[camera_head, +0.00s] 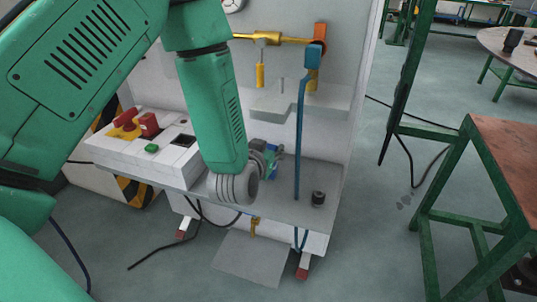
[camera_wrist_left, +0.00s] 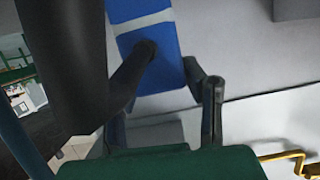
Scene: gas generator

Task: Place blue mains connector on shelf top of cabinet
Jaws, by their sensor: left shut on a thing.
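My left gripper (camera_head: 268,158) is low over the cabinet's grey ledge, largely hidden behind my green forearm in the head view. It is shut on the blue mains connector (camera_head: 273,151), of which only a small part shows there. In the left wrist view the connector (camera_wrist_left: 145,20) is a blue body with a pale band, between the dark fingers of the gripper (camera_wrist_left: 175,65). The white cabinet (camera_head: 210,100) has a grey ledge (camera_head: 285,206) along its front and a small pale shelf (camera_head: 270,106) on its back panel. My right gripper is out of view.
A control box (camera_head: 150,160) with red and green buttons stands left on the ledge. A blue hose (camera_head: 300,140) hangs from an orange fitting (camera_head: 319,32) beside yellow pipework (camera_head: 265,38). A small black cylinder (camera_head: 318,198) stands on the right ledge. A brown-topped table (camera_head: 505,155) is at right.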

